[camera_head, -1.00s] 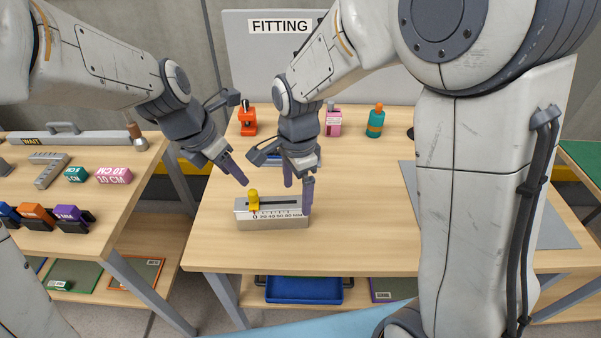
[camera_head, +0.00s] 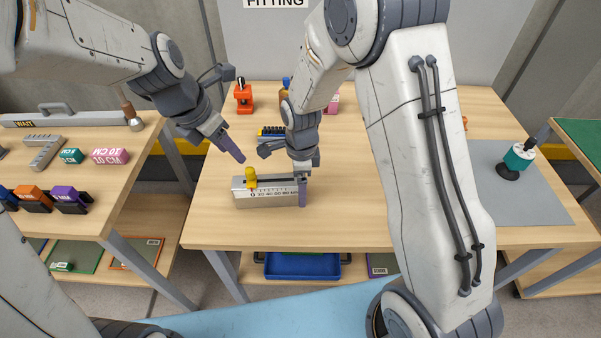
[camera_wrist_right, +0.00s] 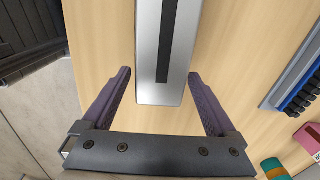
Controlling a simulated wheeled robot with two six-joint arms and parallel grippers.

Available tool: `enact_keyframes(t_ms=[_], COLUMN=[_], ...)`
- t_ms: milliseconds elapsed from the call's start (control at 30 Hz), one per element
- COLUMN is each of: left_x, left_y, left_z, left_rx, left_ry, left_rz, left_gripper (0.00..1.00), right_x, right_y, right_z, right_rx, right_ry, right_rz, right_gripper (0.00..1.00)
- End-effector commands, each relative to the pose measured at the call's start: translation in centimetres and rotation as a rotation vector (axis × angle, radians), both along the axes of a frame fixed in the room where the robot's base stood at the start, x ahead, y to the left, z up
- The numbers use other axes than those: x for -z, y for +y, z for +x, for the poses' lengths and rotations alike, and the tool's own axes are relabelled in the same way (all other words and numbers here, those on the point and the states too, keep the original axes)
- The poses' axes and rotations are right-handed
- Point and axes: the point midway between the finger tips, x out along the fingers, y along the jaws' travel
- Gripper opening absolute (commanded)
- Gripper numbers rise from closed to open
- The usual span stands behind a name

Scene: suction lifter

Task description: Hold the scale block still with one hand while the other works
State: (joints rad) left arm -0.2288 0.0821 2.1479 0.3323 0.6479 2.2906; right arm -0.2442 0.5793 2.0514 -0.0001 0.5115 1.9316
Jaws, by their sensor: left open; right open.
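The scale block (camera_head: 270,198) is a light grey block with a numbered scale, a dark slot on top and a yellow knob (camera_head: 250,177) at its left end. It lies on the wooden table. My right gripper (camera_head: 301,187) is at the block's right end. In the right wrist view, the open gripper (camera_wrist_right: 159,73) has one finger on each side of the block's end (camera_wrist_right: 164,93), with gaps showing on both sides. My left gripper (camera_head: 233,150) is open and empty, above and behind the block, apart from the knob.
A teal suction lifter with a black cup (camera_head: 518,158) stands on a grey mat (camera_head: 540,205) at right. An orange item (camera_head: 243,98) and a blue rack (camera_head: 271,132) stand behind the block. A side table at left holds coloured blocks. The table's front is clear.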

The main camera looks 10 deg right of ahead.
Motion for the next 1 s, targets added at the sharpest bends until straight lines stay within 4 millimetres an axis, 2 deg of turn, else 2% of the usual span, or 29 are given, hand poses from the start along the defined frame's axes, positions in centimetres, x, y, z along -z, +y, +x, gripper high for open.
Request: enact_keyframes(t_ms=[133, 400, 433, 567, 600, 667, 1000], left_x=[0.0, 0.0, 0.0, 0.0, 0.0, 0.0, -0.01], left_y=[-0.01, 0.0, 0.0, 0.0, 0.0, 0.0, 0.0], left_z=[0.01, 0.0, 0.0, 0.0, 0.0, 0.0, 0.0], left_rx=[0.0, 0.0, 0.0, 0.0, 0.0, 0.0, 0.0], left_ry=[0.0, 0.0, 0.0, 0.0, 0.0, 0.0, 0.0], left_rz=[0.0, 0.0, 0.0, 0.0, 0.0, 0.0, 0.0], left_gripper=[0.5, 0.5, 0.5, 0.5, 0.5, 0.5, 0.5], right_x=[0.95, 1.08, 1.07, 1.06, 1.06, 1.05, 1.03], right_y=[-0.02, 0.0, 0.0, 0.0, 0.0, 0.0, 0.01], right_z=[-0.04, -0.02, -0.02, -0.02, -0.01, -0.01, 0.01], right_rx=[0.0, -0.001, -0.001, -0.001, -0.001, -0.001, -0.001], right_ry=[0.001, 0.0, 0.0, 0.0, -0.001, -0.001, -0.001], right_rz=[0.0, 0.0, 0.0, 0.0, 0.0, 0.0, 0.0], right_gripper=[0.93, 0.93, 0.89, 0.39, 0.24, 0.01, 0.0])
